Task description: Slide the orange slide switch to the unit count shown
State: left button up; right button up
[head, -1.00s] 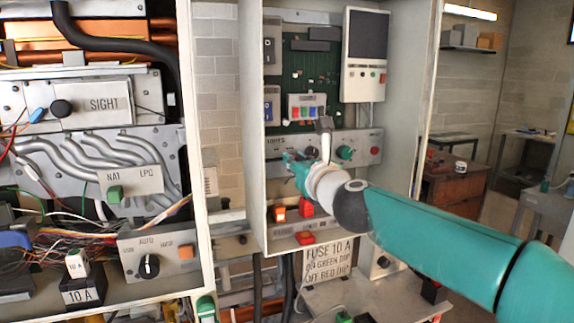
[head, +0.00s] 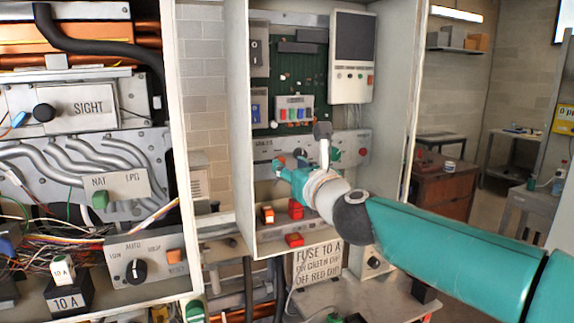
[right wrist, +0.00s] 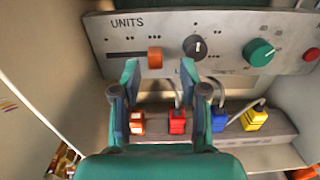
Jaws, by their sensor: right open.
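The orange slide switch (right wrist: 154,57) shows in the right wrist view, at the right end of a dark slot (right wrist: 127,55) under the word UNITS. Small dot marks sit above and beside the slot. In the head view the switch is hidden or too small to tell near my gripper. My right gripper (right wrist: 160,76) is open and empty, below the switch in the wrist view, its fingers on either side of it and apart from it. In the head view my right gripper (head: 287,166) is in front of the panel's lower left. My left gripper is not in view.
Right of the switch are a black knob (right wrist: 195,46), a green knob (right wrist: 258,52) and a red button (right wrist: 312,54). Orange, red, blue and yellow plugs with cables (right wrist: 177,121) stand below. The cabinet's left wall (head: 238,130) is close to my gripper. A dark-screened unit (head: 353,55) hangs above.

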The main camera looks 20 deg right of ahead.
jog(key=shift+s, duration=2.55)
